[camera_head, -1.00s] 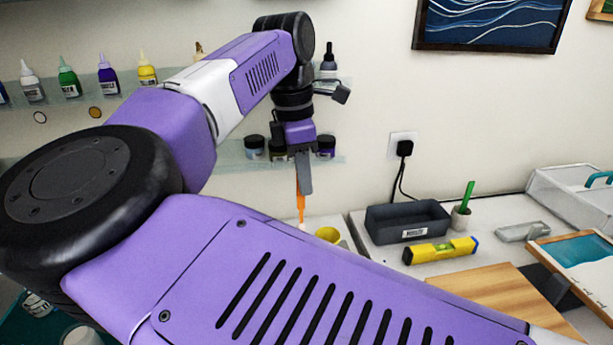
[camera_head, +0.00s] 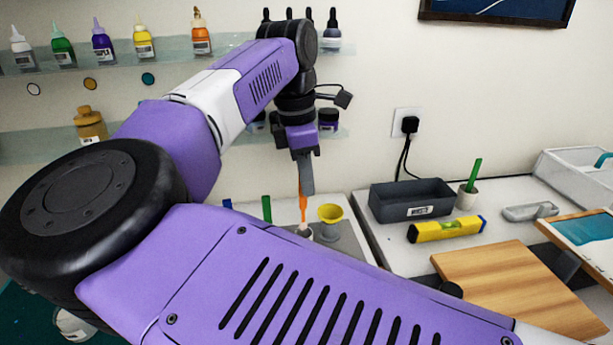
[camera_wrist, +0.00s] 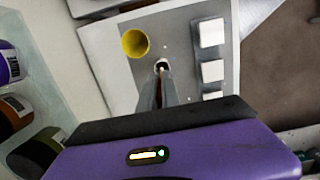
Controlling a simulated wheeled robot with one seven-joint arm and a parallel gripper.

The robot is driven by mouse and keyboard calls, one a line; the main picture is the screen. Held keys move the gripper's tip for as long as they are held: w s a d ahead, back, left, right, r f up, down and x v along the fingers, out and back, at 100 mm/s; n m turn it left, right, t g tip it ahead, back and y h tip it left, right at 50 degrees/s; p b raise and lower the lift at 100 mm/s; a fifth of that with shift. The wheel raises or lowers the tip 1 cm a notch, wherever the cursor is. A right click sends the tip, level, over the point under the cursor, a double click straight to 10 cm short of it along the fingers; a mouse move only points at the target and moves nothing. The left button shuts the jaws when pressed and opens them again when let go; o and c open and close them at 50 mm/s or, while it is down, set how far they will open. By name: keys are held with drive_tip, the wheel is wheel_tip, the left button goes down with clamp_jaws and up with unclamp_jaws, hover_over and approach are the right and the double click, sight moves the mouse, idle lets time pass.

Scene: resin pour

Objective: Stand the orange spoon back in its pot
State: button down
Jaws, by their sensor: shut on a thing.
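The orange spoon (camera_head: 302,203) hangs upright from my gripper (camera_head: 304,178), which is shut on its upper part. The spoon's lower end is at the mouth of a small white pot (camera_head: 305,232), partly hidden by my arm in the head view. In the wrist view my gripper (camera_wrist: 160,98) points at this pot (camera_wrist: 162,64), whose dark opening lines up with the spoon. I cannot tell how far the spoon's end is inside the rim.
A yellow cup (camera_head: 330,214) stands close beside the pot on a grey plate (camera_wrist: 183,30). White square blocks (camera_wrist: 212,70) are on the plate's other side. A green stick (camera_head: 267,208) stands to the left. A dark bin (camera_head: 410,201) and yellow level (camera_head: 446,229) lie right.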

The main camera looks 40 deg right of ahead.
drive_tip(key=shift+f+b, duration=1.25)
drive_tip(key=shift+f, duration=0.9)
drive_tip(key=c, duration=1.5)
unclamp_jaws()
drive_tip(key=shift+r, duration=0.15)
drive_tip(key=r, duration=0.7)
drive_tip(key=shift+w+a+r, duration=0.25)
drive_tip(key=shift+w+a, duration=0.05)
drive_tip(key=shift+a, duration=0.1)
drive_tip(key=shift+s, duration=0.15)
